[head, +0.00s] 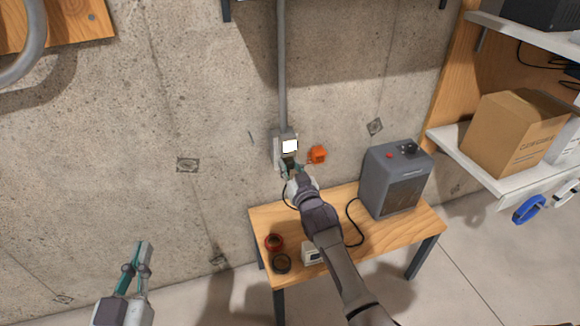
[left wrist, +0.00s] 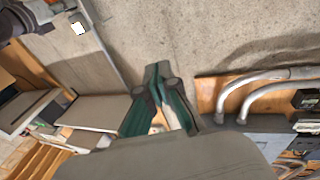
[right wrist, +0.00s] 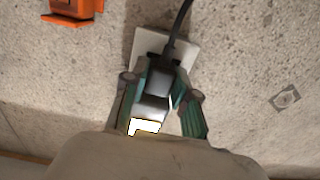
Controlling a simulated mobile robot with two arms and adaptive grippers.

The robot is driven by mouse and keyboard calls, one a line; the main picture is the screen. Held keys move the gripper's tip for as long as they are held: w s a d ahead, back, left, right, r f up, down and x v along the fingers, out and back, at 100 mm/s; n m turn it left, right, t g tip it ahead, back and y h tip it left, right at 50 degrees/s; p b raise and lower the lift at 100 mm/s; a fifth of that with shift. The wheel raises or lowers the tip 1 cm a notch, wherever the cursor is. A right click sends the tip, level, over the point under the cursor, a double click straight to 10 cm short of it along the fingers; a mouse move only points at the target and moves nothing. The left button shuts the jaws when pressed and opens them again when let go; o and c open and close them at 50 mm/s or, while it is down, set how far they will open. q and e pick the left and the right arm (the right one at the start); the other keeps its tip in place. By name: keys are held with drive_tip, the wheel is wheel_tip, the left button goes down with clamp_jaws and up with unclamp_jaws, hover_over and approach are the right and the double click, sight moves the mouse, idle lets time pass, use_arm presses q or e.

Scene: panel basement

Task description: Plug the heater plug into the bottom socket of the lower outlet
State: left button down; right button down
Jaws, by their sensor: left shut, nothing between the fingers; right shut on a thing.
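The heater plug (right wrist: 157,78) is dark and sits between the fingers of my right gripper (right wrist: 163,70), in front of a pale outlet plate (right wrist: 190,52). Its black cord runs away from it. I cannot tell whether its pins are in a socket. In the head view the right gripper (head: 290,170) is at the lower part of the grey wall outlet box (head: 277,150) and hides the bottom socket. A device with a bright white face (head: 290,146) is just above it. My left gripper (head: 138,262) is shut and empty, far left of the outlet; its fingers meet in the left wrist view (left wrist: 158,72).
The grey heater (head: 378,190) stands on the wooden table (head: 410,222), its black cord on the tabletop. Red (head: 274,242) and black (head: 281,263) rolls and a small white device (head: 311,254) lie near the front. An orange box (head: 318,154) is right of the outlet. Shelves (head: 470,175) are at right.

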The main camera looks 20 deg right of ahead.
use_arm(q)
drive_tip(key=shift+a+f+g+y, duration=0.1)
drive_tip(key=shift+f+g+y, duration=0.2)
drive_tip(key=shift+f, duration=0.3)
drive_tip(key=shift+s+f, duration=0.1)
drive_tip(key=shift+f, duration=0.2)
drive_tip(key=shift+r, duration=0.15)
use_arm(e)
drive_tip(key=shift+w, duration=0.1)
idle(0.5)
drive_tip(key=c, duration=0.8)
unclamp_jaws()
drive_tip(key=shift+c, duration=0.2)
use_arm(q)
drive_tip(key=shift+r, duration=0.3)
drive_tip(key=shift+f, duration=0.15)
use_arm(e)
drive_tip(key=s, duration=1.2)
drive_tip(key=shift+d, duration=0.15)
